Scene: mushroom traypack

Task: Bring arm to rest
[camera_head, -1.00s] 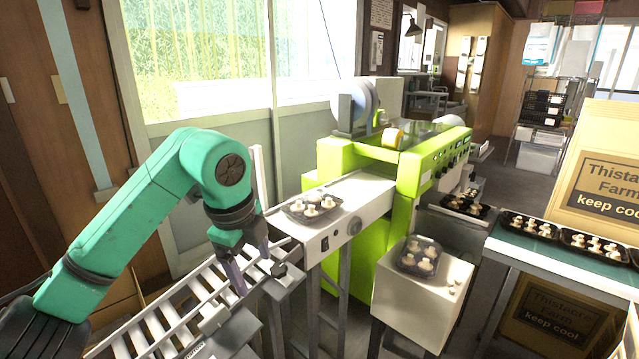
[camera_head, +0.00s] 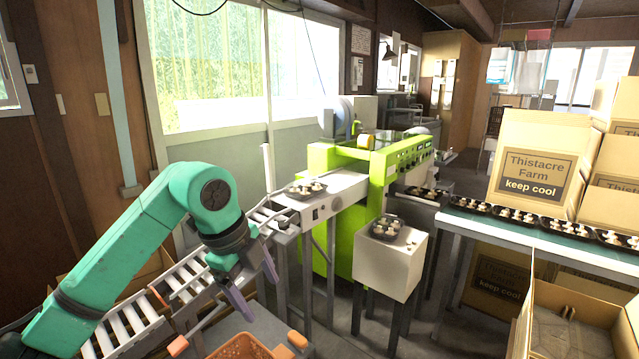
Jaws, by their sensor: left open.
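My left arm, teal, comes in from the left. Its gripper (camera_head: 252,287) is open and empty, with its dark fingers pointing down. It hangs in front of the roller conveyor (camera_head: 128,324), above a grey surface. A tray of mushrooms (camera_head: 305,189) lies on the white infeed of the green packing machine (camera_head: 375,201), beyond the gripper and apart from it. My right gripper is not in view.
An orange crate (camera_head: 240,347) with orange handles is at the bottom below the gripper. Several mushroom trays (camera_head: 515,215) line the table at right. Cardboard boxes (camera_head: 535,165) stand behind them, and an open box (camera_head: 570,320) is at the lower right.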

